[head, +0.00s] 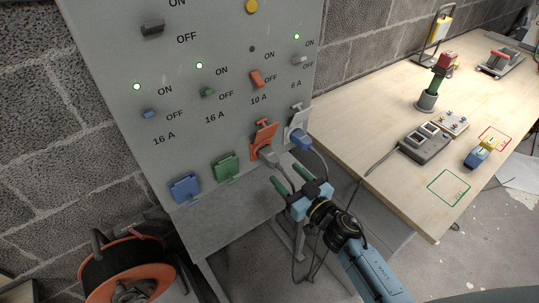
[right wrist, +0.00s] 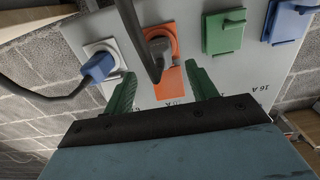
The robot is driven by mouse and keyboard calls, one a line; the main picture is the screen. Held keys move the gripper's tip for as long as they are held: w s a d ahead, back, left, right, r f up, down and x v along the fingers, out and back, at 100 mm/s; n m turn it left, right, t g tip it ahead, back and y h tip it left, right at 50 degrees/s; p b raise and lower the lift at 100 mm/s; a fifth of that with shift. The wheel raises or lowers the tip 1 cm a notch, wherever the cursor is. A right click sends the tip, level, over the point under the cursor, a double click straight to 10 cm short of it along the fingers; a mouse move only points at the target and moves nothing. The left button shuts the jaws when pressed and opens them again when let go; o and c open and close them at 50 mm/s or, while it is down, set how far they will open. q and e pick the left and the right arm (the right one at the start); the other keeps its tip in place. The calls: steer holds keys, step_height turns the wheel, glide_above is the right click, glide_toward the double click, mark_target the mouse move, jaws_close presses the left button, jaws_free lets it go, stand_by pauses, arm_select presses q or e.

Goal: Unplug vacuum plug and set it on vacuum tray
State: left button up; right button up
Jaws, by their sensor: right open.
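A dark grey plug (head: 267,154) sits in the orange 10 A socket (head: 264,134), its flap up; it also shows in the right wrist view (right wrist: 159,47). I cannot tell from labels which is the vacuum plug. My right gripper (head: 287,176) is open and empty, just below and in front of the grey plug. In the right wrist view its green fingers (right wrist: 161,80) straddle the line of that plug, apart from it. No tray marked vacuum is readable. My left gripper is out of view.
Blue (head: 185,187) and green (head: 227,167) sockets are closed. The lamp (head: 252,49) above the orange switch (head: 256,78) is dark; other lamps are green. The wooden table (head: 375,110) holds devices and a green outline (head: 448,188). An orange cable reel (head: 130,263) stands lower left.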

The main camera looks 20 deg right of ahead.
mark_target(277, 165)
steer(key=b+x, duration=0.1)
steer(key=x, duration=0.5)
steer(key=shift+w+a, duration=0.1)
steer(key=shift+w, duration=0.3)
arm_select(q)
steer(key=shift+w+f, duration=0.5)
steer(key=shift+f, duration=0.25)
arm_select(e)
steer(key=shift+x, duration=0.85)
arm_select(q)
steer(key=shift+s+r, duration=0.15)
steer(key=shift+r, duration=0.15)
arm_select(e)
jaws_close()
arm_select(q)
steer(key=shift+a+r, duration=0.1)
arm_select(e)
steer(key=shift+s, duration=0.15)
